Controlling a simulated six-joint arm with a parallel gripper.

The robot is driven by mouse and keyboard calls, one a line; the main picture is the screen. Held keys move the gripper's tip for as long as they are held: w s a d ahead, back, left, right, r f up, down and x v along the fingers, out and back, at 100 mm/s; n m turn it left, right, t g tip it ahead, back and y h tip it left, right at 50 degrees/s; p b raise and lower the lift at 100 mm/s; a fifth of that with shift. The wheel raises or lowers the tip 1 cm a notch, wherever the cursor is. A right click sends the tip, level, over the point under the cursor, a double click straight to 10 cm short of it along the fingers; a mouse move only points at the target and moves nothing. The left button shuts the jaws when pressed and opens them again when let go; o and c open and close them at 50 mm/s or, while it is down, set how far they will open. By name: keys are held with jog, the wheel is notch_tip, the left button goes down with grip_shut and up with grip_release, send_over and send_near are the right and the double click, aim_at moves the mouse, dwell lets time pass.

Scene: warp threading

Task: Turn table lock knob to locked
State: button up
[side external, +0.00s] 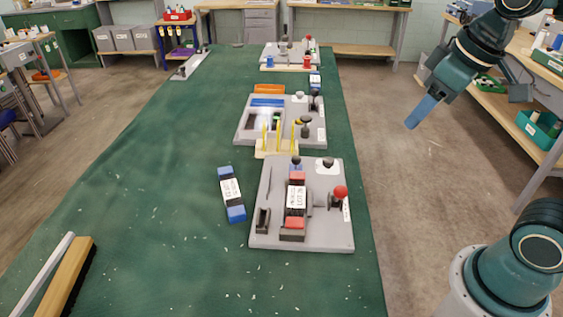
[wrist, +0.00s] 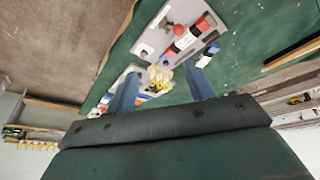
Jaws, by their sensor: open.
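The near grey fixture plate (side external: 265,235) on the green table carries a red ball knob (side external: 340,192) at its right side and a black knob (side external: 328,163) on a white disc at its far edge. A smaller dark knob (side external: 296,161) stands at its far edge. A black mushroom knob (side external: 306,120) stands on the middle plate (side external: 318,135). I cannot tell which one is the table lock knob. My gripper (side external: 412,126) hangs right of the table, above the floor, apart from all knobs. In the wrist view my gripper (wrist: 160,70) has its blue fingers apart and empty.
A red-ended block (side external: 296,198) lies on the near plate; a blue-ended block (side external: 231,192) lies left of it. Yellow pegs (side external: 278,138) stand between the near and middle plates. A wooden brush (side external: 65,275) lies front left. The table's left middle is clear.

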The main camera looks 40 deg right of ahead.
jog(key=w+d+n+g, duration=0.1)
jog(key=w+d, duration=0.1)
jog(key=w, duration=0.5)
jog(key=n+g, duration=0.4)
send_over(328, 159)
notch_tip(328, 159, down, 16)
jog(key=shift+s, duration=0.1)
jog(key=shift+f, duration=0.15)
jog(key=shift+f, duration=6.8)
jog(key=shift+c, duration=0.4)
jog(key=c, duration=0.9)
